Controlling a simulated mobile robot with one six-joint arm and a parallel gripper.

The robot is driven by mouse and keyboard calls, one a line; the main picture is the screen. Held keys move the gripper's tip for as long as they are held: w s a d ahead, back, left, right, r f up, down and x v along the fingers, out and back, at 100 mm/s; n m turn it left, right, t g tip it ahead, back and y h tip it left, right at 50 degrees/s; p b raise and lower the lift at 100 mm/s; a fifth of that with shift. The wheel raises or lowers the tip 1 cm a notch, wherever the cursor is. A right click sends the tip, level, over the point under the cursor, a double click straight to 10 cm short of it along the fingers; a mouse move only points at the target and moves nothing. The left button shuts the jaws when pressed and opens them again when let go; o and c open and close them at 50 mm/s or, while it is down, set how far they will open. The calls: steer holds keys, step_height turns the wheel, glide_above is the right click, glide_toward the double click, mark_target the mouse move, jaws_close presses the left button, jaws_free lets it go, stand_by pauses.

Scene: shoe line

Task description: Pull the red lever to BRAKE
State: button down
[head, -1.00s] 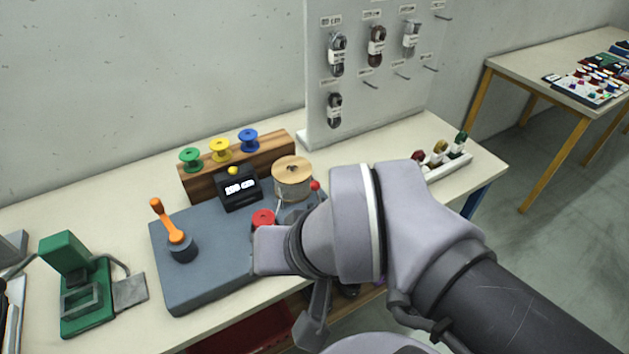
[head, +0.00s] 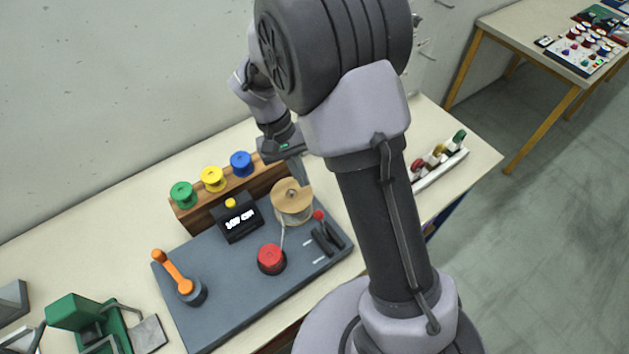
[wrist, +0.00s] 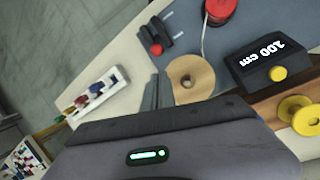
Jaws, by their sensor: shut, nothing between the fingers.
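The red lever (head: 319,215) is a small red knob at the back end of dark blocks on the right end of the grey board (head: 225,300). It also shows in the wrist view (wrist: 156,49), at the upper middle. White marks beside it are too small to read.
On the board stand the wooden spool (head: 292,196), a black display (head: 240,217) reading 100 cm in the wrist view, a red reel (head: 271,258) and an orange crank (head: 173,272). Green, yellow and blue spools sit on a wooden rack (head: 192,222). A white tray (head: 440,168) stands right.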

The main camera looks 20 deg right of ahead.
mark_target(323, 226)
steer(key=b+x, duration=0.2)
steer(key=x, duration=0.8)
steer(key=shift+b, duration=0.35)
steer(key=shift+w+d, duration=0.1)
